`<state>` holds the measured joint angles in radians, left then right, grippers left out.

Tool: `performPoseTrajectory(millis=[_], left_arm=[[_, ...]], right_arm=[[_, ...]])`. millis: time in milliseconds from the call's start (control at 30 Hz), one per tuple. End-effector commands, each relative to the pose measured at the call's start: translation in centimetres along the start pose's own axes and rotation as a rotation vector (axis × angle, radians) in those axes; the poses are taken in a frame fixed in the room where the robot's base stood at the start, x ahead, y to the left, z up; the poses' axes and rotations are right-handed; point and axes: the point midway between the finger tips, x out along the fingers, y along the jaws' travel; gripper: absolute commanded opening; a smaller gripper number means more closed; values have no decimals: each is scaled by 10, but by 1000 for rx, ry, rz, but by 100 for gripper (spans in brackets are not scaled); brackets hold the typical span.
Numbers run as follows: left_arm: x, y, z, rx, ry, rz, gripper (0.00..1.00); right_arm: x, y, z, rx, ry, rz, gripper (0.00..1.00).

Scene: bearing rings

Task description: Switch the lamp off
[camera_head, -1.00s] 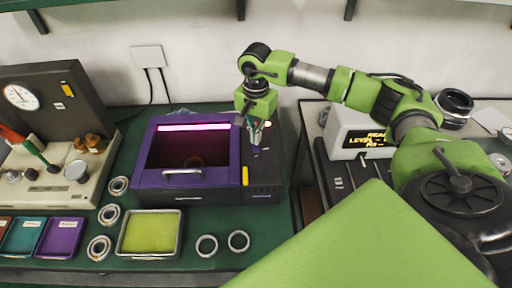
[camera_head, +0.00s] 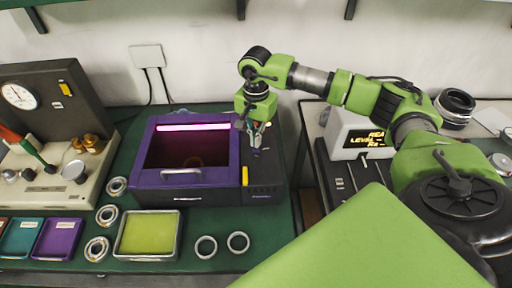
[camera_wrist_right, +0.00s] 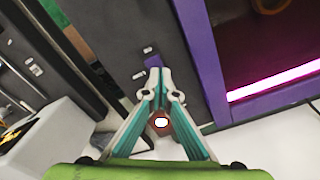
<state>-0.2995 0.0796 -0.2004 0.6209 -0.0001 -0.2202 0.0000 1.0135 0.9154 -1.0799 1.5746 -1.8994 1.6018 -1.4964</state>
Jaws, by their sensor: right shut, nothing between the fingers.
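The lamp is a lit pink strip (camera_head: 195,127) along the back of a purple-framed box (camera_head: 185,180) on the green bench. It also glows in the wrist view (camera_wrist_right: 275,82). A dark control panel (camera_head: 264,174) runs along the box's right side. My right gripper (camera_head: 257,149) is shut and empty, pointing down over this panel. In the wrist view its fingertips (camera_wrist_right: 153,64) meet beside a small purple piece (camera_wrist_right: 149,51) on the panel; I cannot tell whether they touch. A small glowing round light (camera_wrist_right: 161,122) shows between the fingers. My left gripper is out of view.
Several bearing rings (camera_head: 206,247) lie in front and left of the box. A yellow-green tray (camera_head: 148,235) stands before it. A gauge machine (camera_head: 55,110) is at left. A display box (camera_head: 362,135) stands on the right bench.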

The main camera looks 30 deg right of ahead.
Motion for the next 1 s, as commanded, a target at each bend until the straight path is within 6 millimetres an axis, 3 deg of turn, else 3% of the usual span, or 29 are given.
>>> performPoseTrajectory(millis=[367, 1000], left_arm=[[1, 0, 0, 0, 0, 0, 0], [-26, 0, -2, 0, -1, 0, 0]], right_arm=[[1, 1, 1, -1, -2, 3, 0], [-50, 0, 0, -1, -1, 1, 0]])
